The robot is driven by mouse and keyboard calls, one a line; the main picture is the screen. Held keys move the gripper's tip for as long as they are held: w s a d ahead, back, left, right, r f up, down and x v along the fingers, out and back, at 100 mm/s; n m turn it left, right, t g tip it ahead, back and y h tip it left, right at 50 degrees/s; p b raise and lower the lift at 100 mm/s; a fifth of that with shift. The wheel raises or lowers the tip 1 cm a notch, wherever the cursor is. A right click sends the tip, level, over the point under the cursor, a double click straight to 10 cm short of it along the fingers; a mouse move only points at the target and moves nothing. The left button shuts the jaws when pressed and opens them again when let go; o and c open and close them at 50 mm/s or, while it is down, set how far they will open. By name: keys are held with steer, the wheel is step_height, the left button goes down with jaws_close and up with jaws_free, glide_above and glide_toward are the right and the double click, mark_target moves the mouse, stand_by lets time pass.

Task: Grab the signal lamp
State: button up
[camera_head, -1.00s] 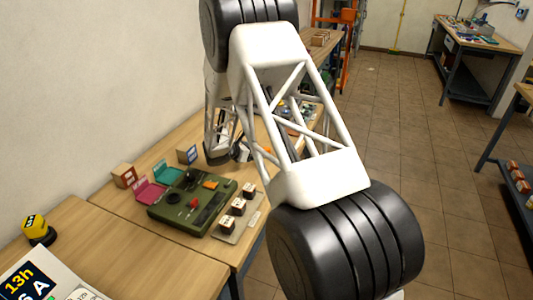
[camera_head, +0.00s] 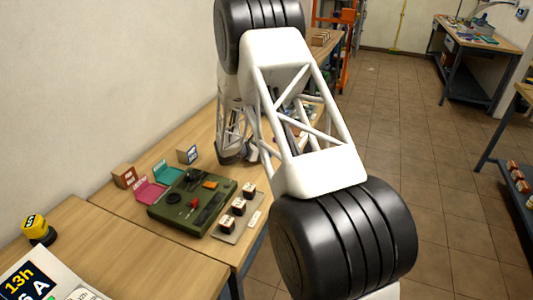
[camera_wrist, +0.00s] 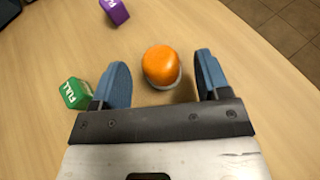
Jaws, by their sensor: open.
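In the wrist view an orange domed signal lamp (camera_wrist: 162,65) with a pale base stands on the wooden table. My gripper (camera_wrist: 160,75) is open, with its two blue fingertips apart. The lamp is between and slightly beyond the fingertips, nearer the middle, with a gap on both sides. In the head view my arm hides the gripper and the lamp.
A purple cube (camera_wrist: 115,11) is farther off at the top. The head view shows a green control panel (camera_head: 170,212), a tray of blocks (camera_head: 226,234) and a yellow-topped object (camera_head: 36,226).

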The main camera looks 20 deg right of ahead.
steer(key=shift+x, duration=1.15)
steer(key=c, duration=1)
